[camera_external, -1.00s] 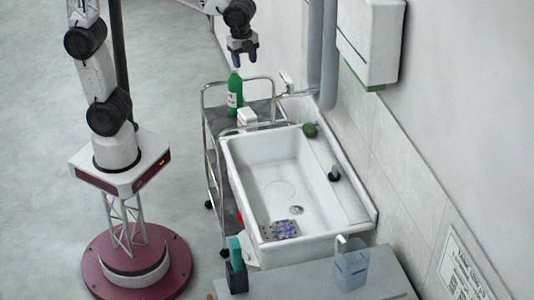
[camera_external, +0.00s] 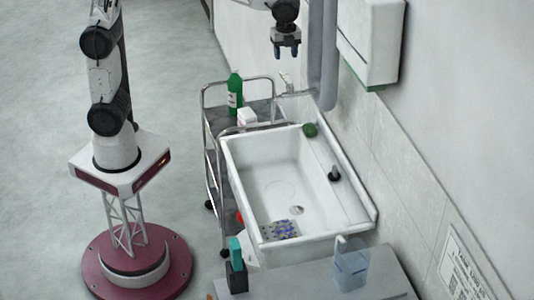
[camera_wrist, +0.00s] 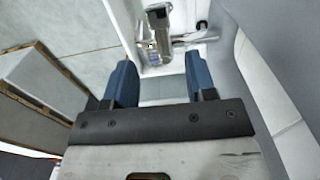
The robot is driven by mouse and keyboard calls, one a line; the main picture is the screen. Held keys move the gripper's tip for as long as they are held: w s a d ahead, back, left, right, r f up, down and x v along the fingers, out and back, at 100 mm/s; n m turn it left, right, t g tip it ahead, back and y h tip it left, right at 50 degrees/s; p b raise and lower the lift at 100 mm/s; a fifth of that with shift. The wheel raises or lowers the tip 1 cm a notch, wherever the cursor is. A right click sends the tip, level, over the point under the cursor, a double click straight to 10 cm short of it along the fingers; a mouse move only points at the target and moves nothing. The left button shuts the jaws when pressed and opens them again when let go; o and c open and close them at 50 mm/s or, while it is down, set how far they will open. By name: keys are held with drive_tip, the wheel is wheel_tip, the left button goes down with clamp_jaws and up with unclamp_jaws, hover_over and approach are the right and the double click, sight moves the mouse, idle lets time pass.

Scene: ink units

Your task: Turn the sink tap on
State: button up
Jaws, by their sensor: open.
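A pale metal fitting with an upright lever (camera_external: 287,82), which looks like the tap, stands at the far end of the white sink (camera_external: 250,190). In the wrist view the tap (camera_wrist: 158,20) shows beyond the fingers, near the top middle, with an arm running to the right. My gripper (camera_external: 286,53) points down above the tap, apart from it in the picture. In the wrist view its two blue fingers (camera_wrist: 158,75) are spread with nothing between them. The exact gap to the tap is hard to judge.
A metal trolley (camera_external: 212,150) with a green bottle (camera_external: 235,95) stands left of the sink. Grey pipes (camera_external: 322,60) run down the wall beside my gripper. A white wall box (camera_external: 372,40) hangs to the right. A patterned cloth or sponge (camera_external: 280,229) lies in the sink.

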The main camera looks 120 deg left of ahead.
sight(285, 75)
drive_tip(key=shift+f, duration=0.1)
drive_tip(key=shift+f, duration=3.8)
clamp_jaws()
